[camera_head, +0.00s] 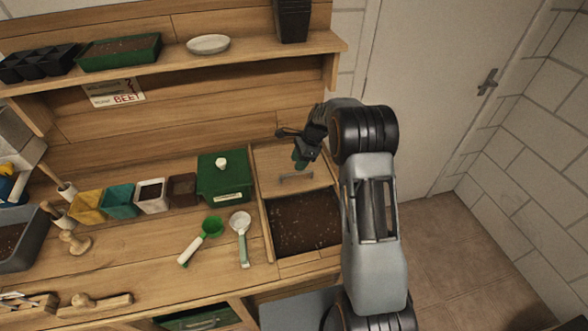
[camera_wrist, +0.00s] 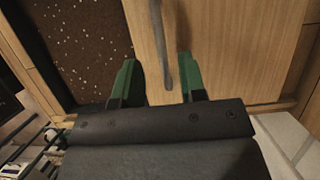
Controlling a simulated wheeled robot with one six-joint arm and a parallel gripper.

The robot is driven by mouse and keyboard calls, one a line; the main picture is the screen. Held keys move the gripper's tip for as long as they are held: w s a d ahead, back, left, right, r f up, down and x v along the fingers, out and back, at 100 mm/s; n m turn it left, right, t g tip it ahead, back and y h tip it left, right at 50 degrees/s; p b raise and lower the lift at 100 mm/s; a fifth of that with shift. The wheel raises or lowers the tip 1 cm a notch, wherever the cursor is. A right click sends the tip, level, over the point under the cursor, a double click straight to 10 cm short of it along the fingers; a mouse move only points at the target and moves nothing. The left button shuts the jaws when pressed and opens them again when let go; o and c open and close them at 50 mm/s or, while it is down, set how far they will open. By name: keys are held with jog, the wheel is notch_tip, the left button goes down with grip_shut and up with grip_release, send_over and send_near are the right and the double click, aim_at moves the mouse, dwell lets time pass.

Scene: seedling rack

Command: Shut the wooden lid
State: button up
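The wooden lid (camera_head: 272,160) is a pale flat panel with a grey bar handle (camera_head: 296,177). It covers the back part of a bin of dark soil (camera_head: 304,222), and the front part is open. My gripper (camera_head: 300,164) is over the lid, close behind the handle in the head view. In the wrist view, its green fingers (camera_wrist: 157,60) are apart, with the handle (camera_wrist: 160,40) between them and the lid (camera_wrist: 230,50) beyond. I cannot tell whether a finger touches the handle. Soil (camera_wrist: 75,45) shows at the left there.
A green box (camera_head: 224,183) with a white knob stands left of the bin. A green scoop (camera_head: 211,227) and a pale scoop (camera_head: 241,225) lie on the bench. A shelf (camera_head: 250,47) runs above the back, and a door (camera_head: 415,90) is at the right.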

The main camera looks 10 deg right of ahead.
jog(key=shift+p+x, duration=0.3)
jog(key=shift+x, duration=2.2)
jog(key=shift+c, duration=0.5)
grip_shut()
